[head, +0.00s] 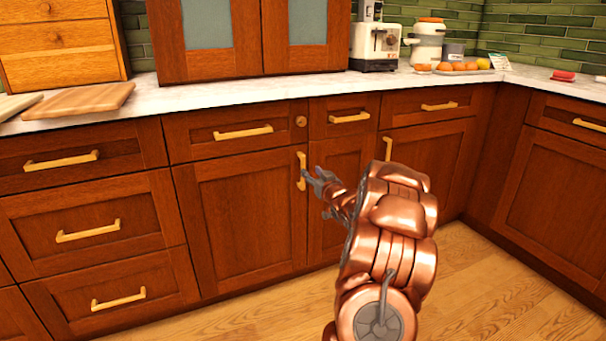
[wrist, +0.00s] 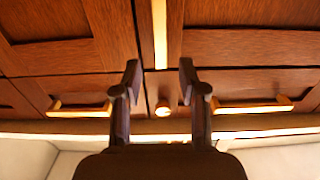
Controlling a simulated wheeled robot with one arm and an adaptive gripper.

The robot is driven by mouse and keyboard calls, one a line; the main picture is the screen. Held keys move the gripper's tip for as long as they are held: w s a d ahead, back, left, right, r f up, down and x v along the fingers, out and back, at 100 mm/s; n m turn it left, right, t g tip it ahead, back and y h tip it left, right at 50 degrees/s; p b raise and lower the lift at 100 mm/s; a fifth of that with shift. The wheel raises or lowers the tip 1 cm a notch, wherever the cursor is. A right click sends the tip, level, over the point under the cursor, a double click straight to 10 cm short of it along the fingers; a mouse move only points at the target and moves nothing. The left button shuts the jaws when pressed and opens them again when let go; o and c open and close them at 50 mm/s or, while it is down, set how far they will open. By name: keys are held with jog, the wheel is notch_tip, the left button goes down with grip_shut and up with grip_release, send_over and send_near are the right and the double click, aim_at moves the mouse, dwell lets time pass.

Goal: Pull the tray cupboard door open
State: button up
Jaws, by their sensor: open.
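A brown wooden door (head: 240,215) with a vertical brass handle (head: 301,170) at its right edge stands shut. A narrower door (head: 335,165) stands shut just right of it, partly hidden by my arm. No label shows which is the tray cupboard. My gripper (head: 316,183) is open and empty just right of the vertical handle in the head view. In the wrist view my open fingers (wrist: 160,76) lie on either side of the line of the vertical handle (wrist: 160,30). I cannot tell whether they touch it.
Drawers with brass handles (head: 243,132) run above the doors, with a round knob (head: 301,122) near the vertical handle. A drawer stack (head: 90,230) is at left. The wooden floor (head: 480,295) is clear at front right.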

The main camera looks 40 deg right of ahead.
aim_at(304, 165)
jog(key=shift+b+x, duration=1.05)
jog(key=shift+x, duration=2.8)
jog(key=shift+c, duration=0.4)
grip_shut()
